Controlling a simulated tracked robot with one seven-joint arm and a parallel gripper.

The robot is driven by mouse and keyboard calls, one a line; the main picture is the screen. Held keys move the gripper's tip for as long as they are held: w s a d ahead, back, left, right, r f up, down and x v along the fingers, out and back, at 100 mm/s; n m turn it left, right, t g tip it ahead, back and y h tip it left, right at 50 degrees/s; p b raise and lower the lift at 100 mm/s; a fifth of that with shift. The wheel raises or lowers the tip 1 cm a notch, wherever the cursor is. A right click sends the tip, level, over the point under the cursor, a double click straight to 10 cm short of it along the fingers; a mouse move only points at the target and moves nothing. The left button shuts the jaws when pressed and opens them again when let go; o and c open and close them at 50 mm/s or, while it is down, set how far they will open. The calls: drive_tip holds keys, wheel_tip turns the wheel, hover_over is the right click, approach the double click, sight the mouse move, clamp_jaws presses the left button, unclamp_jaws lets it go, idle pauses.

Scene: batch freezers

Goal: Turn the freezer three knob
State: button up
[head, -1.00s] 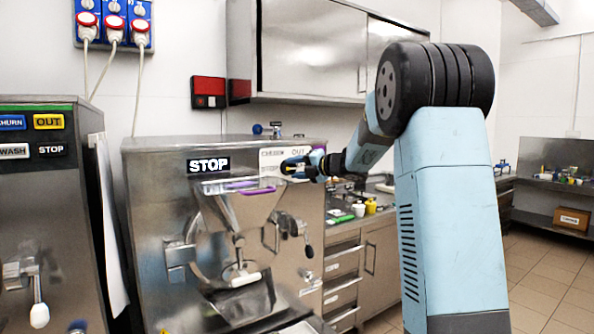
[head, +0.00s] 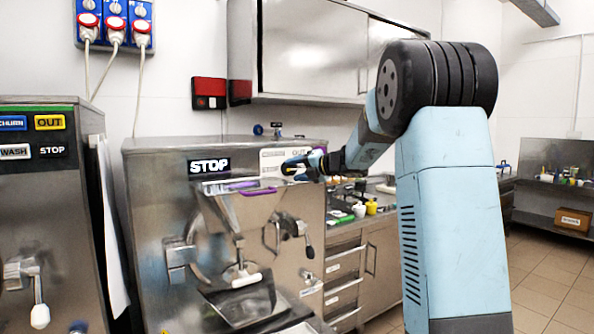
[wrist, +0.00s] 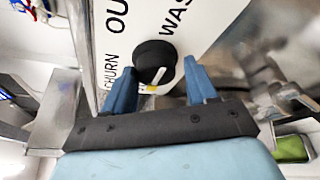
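A round black knob (wrist: 155,62) with a white and yellow pointer sits on a white panel (wrist: 110,65) in the wrist view. The words CHURN, OUT and WASH show around it, partly cut off. My gripper (wrist: 163,76) is open, with one blue finger on each side of the knob's lower part. I cannot tell whether the fingers touch it. In the head view my gripper (head: 296,165) is at the white panel on the upper right front of the steel freezer (head: 150,220). The knob is hard to make out there behind the fingers.
A steel hopper and spout (head: 240,230) with a handle project from the freezer front below my gripper. Another freezer (head: 45,210) stands at the left. A counter (head: 365,235) with small cups is behind at the right. A wall cabinet (head: 310,50) hangs above.

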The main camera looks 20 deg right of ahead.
drive_tip(key=shift+o, duration=1.3)
drive_tip(key=shift+r, duration=0.1)
drive_tip(key=v, duration=1.3)
drive_tip(key=shift+s, duration=0.3)
drive_tip(key=shift+d, duration=0.1)
